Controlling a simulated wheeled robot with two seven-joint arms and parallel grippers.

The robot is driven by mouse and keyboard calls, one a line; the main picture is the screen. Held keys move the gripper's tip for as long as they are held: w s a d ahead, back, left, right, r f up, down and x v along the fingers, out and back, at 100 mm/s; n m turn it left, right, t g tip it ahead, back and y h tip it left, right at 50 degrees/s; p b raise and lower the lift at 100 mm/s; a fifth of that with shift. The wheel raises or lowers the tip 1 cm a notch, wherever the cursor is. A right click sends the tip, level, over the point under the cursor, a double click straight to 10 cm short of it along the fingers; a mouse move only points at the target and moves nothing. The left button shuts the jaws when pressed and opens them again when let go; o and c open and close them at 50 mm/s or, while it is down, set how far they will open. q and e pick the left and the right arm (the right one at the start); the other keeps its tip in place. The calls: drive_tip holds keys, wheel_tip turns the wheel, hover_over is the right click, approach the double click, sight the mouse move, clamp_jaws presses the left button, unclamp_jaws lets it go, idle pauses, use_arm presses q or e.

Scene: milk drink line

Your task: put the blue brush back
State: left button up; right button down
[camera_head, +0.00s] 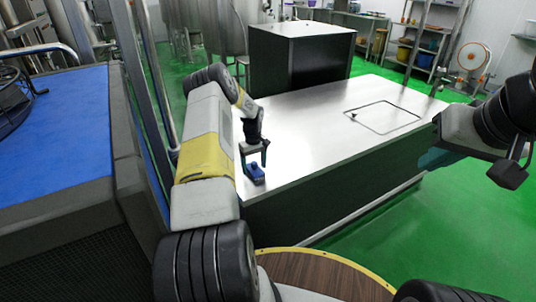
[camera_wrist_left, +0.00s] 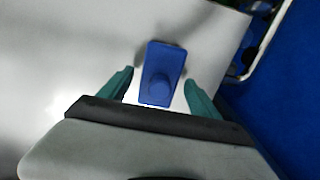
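The blue brush (camera_head: 254,173) lies on the metal table (camera_head: 310,150) near its left front corner. In the left wrist view the brush (camera_wrist_left: 161,72) shows as a blue block with a round knob, seen from above. My left gripper (camera_head: 254,155) is over it, pointing down. In the left wrist view its two teal fingers (camera_wrist_left: 159,95) are spread on either side of the brush, with a gap on each side. My right gripper (camera_head: 438,157) is at the right edge of the head view, beyond the table's right end; its fingers are not clear.
A thin rectangular outline (camera_head: 383,129) is on the table's right part, with a small dark object (camera_head: 353,117) at its left corner. A dark cabinet (camera_head: 300,62) stands behind the table. A blue-topped machine (camera_head: 65,135) is at left. The table's middle is clear.

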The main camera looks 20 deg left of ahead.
use_arm(q)
wheel_tip(320, 180, up, 12)
wheel_tip(320, 180, up, 16)
drive_tip(key=m+t, duration=0.2)
drive_tip(key=m, duration=0.1)
hover_over(254, 162)
drive_tip(key=s+d, duration=0.5)
drive_tip(key=d, duration=0.1)
drive_tip(key=s+d+r+m+t, duration=0.1)
drive_tip(key=s+d+r+m, duration=0.1)
drive_tip(key=s+d+r, duration=0.5)
drive_tip(key=s+d+r+m+t, duration=0.25)
drive_tip(key=s+r, duration=0.55)
drive_tip(key=s, duration=0.5)
drive_tip(key=s+d+m+h, duration=0.2)
drive_tip(key=s+d, duration=0.2)
drive_tip(key=s, duration=0.8)
drive_tip(key=shift+s+d+f+m+t, duration=0.15)
drive_tip(key=shift+s+f+m+t, duration=0.1)
drive_tip(key=shift+f+m+t, duration=0.15)
